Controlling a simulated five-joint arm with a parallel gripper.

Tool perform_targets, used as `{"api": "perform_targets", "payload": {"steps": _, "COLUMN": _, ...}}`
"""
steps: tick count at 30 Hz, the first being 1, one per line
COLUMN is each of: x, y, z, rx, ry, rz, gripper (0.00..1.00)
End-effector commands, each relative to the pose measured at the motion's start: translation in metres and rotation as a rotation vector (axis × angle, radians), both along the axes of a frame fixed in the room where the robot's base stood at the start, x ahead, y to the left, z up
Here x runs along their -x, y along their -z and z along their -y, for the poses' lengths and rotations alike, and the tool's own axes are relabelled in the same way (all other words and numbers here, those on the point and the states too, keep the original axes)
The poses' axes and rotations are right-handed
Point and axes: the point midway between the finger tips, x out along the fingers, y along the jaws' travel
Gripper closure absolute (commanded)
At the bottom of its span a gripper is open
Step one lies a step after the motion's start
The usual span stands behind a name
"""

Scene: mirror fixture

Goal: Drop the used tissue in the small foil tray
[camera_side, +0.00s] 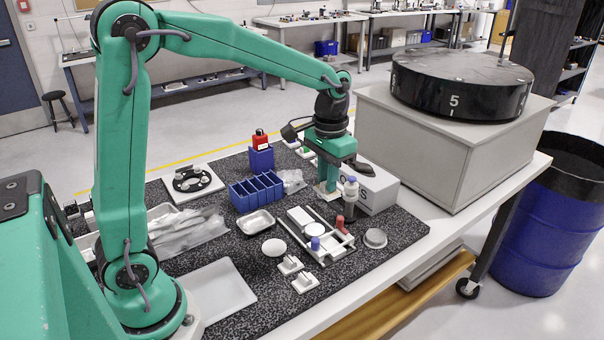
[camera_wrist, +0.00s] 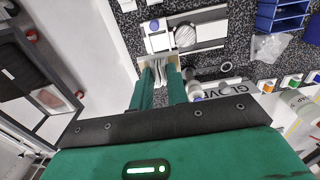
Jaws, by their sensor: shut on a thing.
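My gripper (camera_side: 326,188) points down above the back of the mat, beside the bottle with the blue cap (camera_side: 350,192). In the wrist view its two green fingers (camera_wrist: 160,72) are closed on a white, folded-looking used tissue (camera_wrist: 160,77). In the side view the held tissue is too small to make out clearly. The small foil tray (camera_side: 257,223) is a shallow silver tray on the mat, left of my gripper and in front of the blue compartment rack.
The blue compartment rack (camera_side: 256,191) stands behind the foil tray. A white fixture (camera_side: 333,252) with round pieces lies right of it. A white glove box (camera_side: 378,187) stands right of my gripper. A white oval dish (camera_side: 274,247) and clear bags (camera_side: 188,236) lie nearby.

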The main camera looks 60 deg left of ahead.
Motion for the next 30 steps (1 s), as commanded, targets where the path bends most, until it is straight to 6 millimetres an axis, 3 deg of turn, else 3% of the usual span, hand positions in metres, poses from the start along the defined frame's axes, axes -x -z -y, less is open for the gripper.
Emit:
{"api": "perform_targets", "payload": {"steps": 8, "x": 0.001, "y": 0.001, "z": -0.003, "rx": 0.0, "ry": 0.0, "rz": 0.0, "gripper": 1.0}}
{"api": "perform_targets", "payload": {"steps": 13, "x": 0.006, "y": 0.005, "z": -0.018, "rx": 0.0, "ry": -0.003, "rz": 0.0, "gripper": 1.0}}
{"api": "perform_targets", "payload": {"steps": 20, "x": 0.023, "y": 0.016, "z": -0.06, "rx": 0.0, "ry": -0.007, "rz": -0.001, "gripper": 1.0}}
{"api": "perform_targets", "payload": {"steps": 30, "x": 0.068, "y": 0.038, "z": -0.127, "rx": 0.0, "ry": -0.006, "rz": -0.001, "gripper": 1.0}}
